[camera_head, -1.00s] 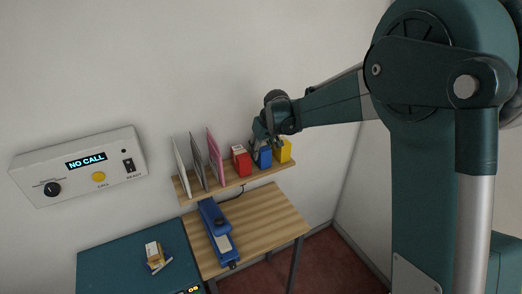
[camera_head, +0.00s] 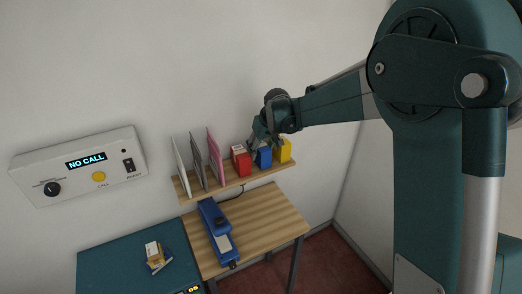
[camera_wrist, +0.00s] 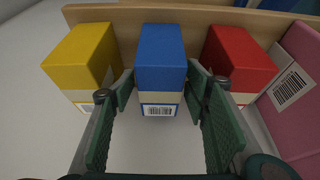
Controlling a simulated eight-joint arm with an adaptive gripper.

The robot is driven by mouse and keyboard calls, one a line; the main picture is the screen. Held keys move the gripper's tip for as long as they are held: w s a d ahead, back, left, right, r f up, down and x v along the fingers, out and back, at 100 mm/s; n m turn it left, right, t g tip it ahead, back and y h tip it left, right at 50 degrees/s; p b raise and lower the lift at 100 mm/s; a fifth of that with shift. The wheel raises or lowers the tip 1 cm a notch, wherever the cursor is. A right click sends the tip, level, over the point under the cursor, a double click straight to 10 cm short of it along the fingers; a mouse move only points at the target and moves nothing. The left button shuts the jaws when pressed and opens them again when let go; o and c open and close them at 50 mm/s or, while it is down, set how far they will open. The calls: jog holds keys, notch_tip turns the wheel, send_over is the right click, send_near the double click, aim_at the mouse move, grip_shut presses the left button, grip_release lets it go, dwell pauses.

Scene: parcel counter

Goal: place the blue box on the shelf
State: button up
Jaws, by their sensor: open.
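The blue box (camera_head: 264,158) stands upright on the wooden shelf (camera_head: 232,183), between a red box and a yellow box. In the wrist view the blue box (camera_wrist: 160,60) shows its blue upper part and a pale lower part with a barcode label. My gripper (camera_head: 262,141) is at the box; in the wrist view its open fingers (camera_wrist: 158,92) lie to either side of the box's near end, with small gaps. The underside of the box is hidden.
A yellow box (camera_wrist: 82,60) and a red box (camera_wrist: 240,62) stand close on both sides. Upright pink, grey and white panels (camera_head: 215,155) fill the shelf's left part. Below are a wooden table (camera_head: 265,212) and a blue device (camera_head: 216,230). A control panel (camera_head: 78,168) is on the wall.

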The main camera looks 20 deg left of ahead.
jog(key=v, duration=1.1)
jog(key=shift+s+d+r, duration=0.1)
jog(key=shift+r, duration=0.2)
dwell(0.3)
jog(key=s+d+r+m+t, duration=0.1)
jog(key=s+d+r, duration=0.3)
jog(key=d, duration=0.5)
jog(key=s+d+r+m+h, duration=0.1)
jog(key=s+d+r+m, duration=0.1)
jog(key=s+d, duration=0.55)
jog(key=s+d+r+m+t, duration=0.1)
jog(key=s+d+r, duration=0.2)
jog(key=d, duration=0.7)
jog(key=s+d+f+m+t+h, duration=0.1)
jog(key=s+d+f, duration=0.3)
jog(key=s+d, duration=0.6)
jog(key=s+d+f+m+t+h, duration=0.1)
jog(key=s+d+f+m, duration=0.3)
jog(key=s+d, duration=0.6)
jog(key=s, duration=0.3)
jog(key=shift+s, duration=0.25)
